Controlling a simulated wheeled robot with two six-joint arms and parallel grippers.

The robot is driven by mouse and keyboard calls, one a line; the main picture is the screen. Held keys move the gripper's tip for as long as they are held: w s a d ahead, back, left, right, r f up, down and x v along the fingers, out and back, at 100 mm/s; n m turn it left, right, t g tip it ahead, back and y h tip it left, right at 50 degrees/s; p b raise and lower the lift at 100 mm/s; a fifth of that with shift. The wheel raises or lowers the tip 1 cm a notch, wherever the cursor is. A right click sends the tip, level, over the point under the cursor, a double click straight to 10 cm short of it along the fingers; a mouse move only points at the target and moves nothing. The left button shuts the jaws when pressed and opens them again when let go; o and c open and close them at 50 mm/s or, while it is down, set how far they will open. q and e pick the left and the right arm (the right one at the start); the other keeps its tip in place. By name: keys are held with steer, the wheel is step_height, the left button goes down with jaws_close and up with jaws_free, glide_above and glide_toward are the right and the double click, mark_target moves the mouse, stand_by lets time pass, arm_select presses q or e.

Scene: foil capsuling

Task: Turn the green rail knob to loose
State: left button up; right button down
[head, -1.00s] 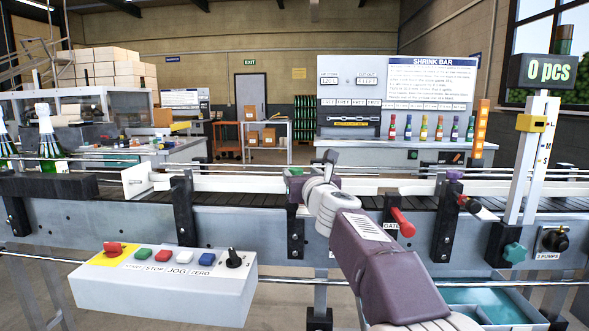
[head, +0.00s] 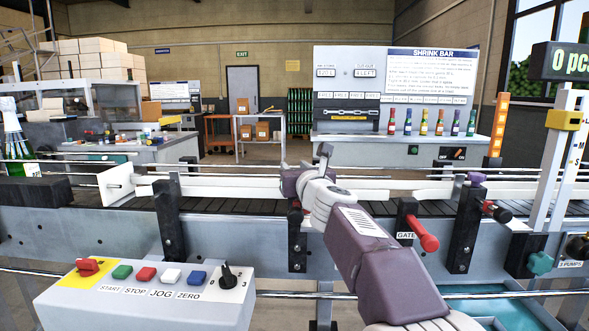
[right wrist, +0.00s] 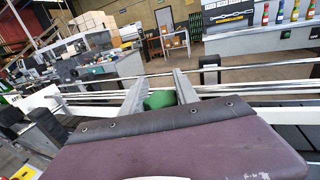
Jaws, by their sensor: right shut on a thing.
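The green rail knob (right wrist: 160,100) shows in the right wrist view between the two fingers of my right gripper (right wrist: 159,88). The fingers stand on either side of it and are shut on it. In the head view my right gripper (head: 291,182) is at the guide rail in the middle of the conveyor, and it hides the knob there. No mark showing tight or loose is readable. My left gripper is not in view.
The conveyor (head: 370,207) runs across with white rails. To the right are a red gate handle (head: 424,234), a purple knob (head: 476,178) and a teal knob (head: 540,263). A control box (head: 150,305) stands front left, a bottle (head: 14,140) far left.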

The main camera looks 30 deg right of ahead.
steer(key=n+y+p, duration=0.3)
steer(key=y, duration=0.1)
steer(key=a+n+g+y+p, duration=0.1)
steer(key=n+y+p, duration=0.1)
steer(key=y+p, duration=0.2)
steer(key=a+n+y+p, duration=0.1)
steer(key=n+y+p, duration=0.2)
steer(key=y+p, duration=0.1)
steer(key=shift+r+n+g+y, duration=0.3)
steer(key=shift+r+y, duration=0.1)
steer(key=shift+y, duration=0.2)
steer(key=n+g+y+p, duration=0.2)
steer(key=p, duration=0.2)
steer(key=n+g+y+p, duration=0.1)
steer(key=g+y+p, duration=0.1)
steer(key=p, duration=0.3)
steer(key=s+a+f+n+g+y+p, duration=0.1)
steer(key=n+g+y+p, duration=0.1)
steer(key=p, duration=0.2)
steer(key=shift+s+a+n+p, duration=0.1)
steer(key=shift+n+p, duration=0.2)
steer(key=shift+p, duration=0.1)
steer(key=shift+f, duration=0.1)
steer(key=c, duration=0.9)
jaws_free()
steer(key=shift+a, duration=0.15)
